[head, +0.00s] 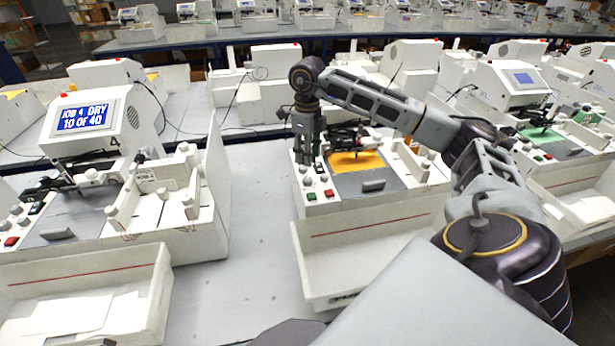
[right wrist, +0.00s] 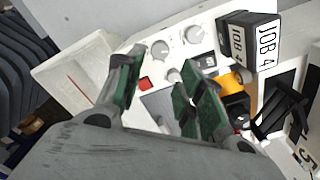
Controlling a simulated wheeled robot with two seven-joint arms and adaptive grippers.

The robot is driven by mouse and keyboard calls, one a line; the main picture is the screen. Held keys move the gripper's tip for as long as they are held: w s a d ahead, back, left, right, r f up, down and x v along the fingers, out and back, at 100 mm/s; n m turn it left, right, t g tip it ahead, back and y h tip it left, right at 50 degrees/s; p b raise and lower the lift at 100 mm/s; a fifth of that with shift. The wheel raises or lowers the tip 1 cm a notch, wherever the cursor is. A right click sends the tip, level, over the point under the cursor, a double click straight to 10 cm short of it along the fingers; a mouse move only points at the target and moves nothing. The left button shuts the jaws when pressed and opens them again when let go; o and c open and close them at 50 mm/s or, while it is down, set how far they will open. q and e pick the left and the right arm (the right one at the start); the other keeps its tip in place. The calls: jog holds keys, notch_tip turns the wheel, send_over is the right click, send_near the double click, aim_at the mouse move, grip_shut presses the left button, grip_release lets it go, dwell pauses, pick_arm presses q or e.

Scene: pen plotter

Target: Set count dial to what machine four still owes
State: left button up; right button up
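Machine four (head: 120,150) stands at the left, marked "4". Its blue screen (head: 84,115) reads "JOB 4 DRY 10 OF 40". My right gripper (head: 308,155) points down over the left side of the middle machine's control panel (head: 320,192). In the right wrist view its two green-padded fingers (right wrist: 160,78) are apart with nothing between them. Beyond the tips are two round dials, one (right wrist: 160,48) left of the other (right wrist: 193,33), and a smaller knob (right wrist: 172,75). I cannot read which is the count dial. My left gripper is not in view.
A "JOB 4" block (right wrist: 238,45) sits on the middle machine, which bears a "5" (right wrist: 303,152). A red button (right wrist: 144,83) is near the left finger. White trays (head: 370,245) stand in front. Another machine (head: 510,95) stands right. Bare table lies between machines.

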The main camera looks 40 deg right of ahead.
aim_at(308, 179)
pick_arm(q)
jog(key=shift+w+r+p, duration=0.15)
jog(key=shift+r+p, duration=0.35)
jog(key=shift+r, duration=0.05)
pick_arm(e)
jog(key=shift+f, duration=4.8)
jog(key=c, duration=0.8)
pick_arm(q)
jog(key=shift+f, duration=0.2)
pick_arm(e)
jog(key=shift+m, duration=0.4)
jog(key=shift+m+b, duration=0.6)
jog(key=shift+m, duration=0.5)
jog(key=m+b, duration=0.1)
jog(key=m, duration=0.3)
jog(key=shift+m, duration=0.7)
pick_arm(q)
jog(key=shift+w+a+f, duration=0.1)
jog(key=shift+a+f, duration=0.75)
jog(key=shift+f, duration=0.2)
pick_arm(e)
jog(key=shift+r+m, duration=0.1)
jog(key=shift+m, duration=0.2)
